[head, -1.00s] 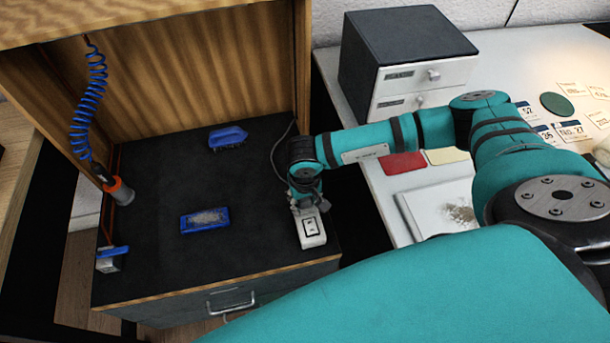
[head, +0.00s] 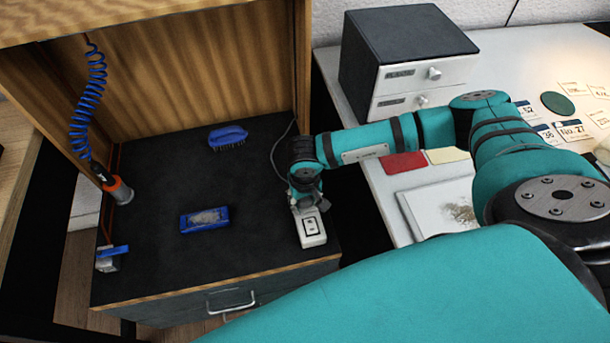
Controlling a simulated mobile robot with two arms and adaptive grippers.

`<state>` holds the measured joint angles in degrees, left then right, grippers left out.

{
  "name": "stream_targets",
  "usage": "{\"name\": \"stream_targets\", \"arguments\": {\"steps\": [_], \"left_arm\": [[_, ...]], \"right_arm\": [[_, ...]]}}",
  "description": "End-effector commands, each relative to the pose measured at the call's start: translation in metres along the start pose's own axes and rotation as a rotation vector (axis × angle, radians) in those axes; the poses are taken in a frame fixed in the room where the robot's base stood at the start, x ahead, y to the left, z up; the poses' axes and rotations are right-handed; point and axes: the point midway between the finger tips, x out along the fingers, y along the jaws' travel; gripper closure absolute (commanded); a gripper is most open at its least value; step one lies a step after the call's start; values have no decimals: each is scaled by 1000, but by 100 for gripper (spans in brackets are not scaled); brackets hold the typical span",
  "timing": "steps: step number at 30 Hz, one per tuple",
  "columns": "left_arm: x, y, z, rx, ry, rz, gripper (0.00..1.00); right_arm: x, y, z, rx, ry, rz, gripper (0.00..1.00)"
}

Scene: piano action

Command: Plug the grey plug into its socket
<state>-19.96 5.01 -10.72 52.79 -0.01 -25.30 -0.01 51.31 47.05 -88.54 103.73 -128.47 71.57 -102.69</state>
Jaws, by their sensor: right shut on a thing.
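My right gripper (head: 306,199) points down at the right front of the black bench top, at the back end of a white socket block (head: 311,231). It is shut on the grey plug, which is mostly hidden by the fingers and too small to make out. A thin dark cable (head: 274,150) loops from the back of the bench to the gripper. I cannot tell whether the plug touches the socket or sits in it. My left gripper is not in view.
On the black bench top (head: 160,240) lie a blue brush (head: 228,137) and a blue block (head: 204,220). A blue coiled hose (head: 88,95) hangs at the left. A wooden panel (head: 210,70) closes the back. A drawer box (head: 405,60) stands on the white table.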

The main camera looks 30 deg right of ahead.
Motion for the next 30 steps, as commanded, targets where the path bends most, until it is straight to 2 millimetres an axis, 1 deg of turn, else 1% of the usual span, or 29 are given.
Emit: {"name": "stream_targets", "arguments": {"steps": [2,3,9,14,17,20,23,30], "left_arm": [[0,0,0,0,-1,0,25],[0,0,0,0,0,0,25],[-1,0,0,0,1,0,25],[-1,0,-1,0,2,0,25],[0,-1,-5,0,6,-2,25],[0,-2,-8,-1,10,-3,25],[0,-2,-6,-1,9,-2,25],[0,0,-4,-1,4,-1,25]], "right_arm": [[1,0,0,0,0,0,100],[1,0,0,0,-1,0,65],[1,0,0,0,-1,0,39],[1,0,0,0,0,0,39],[0,0,0,0,0,0,39],[-4,0,0,0,1,-1,39],[-16,0,-1,-1,2,-2,39],[-54,0,0,-2,2,-2,39]]}}
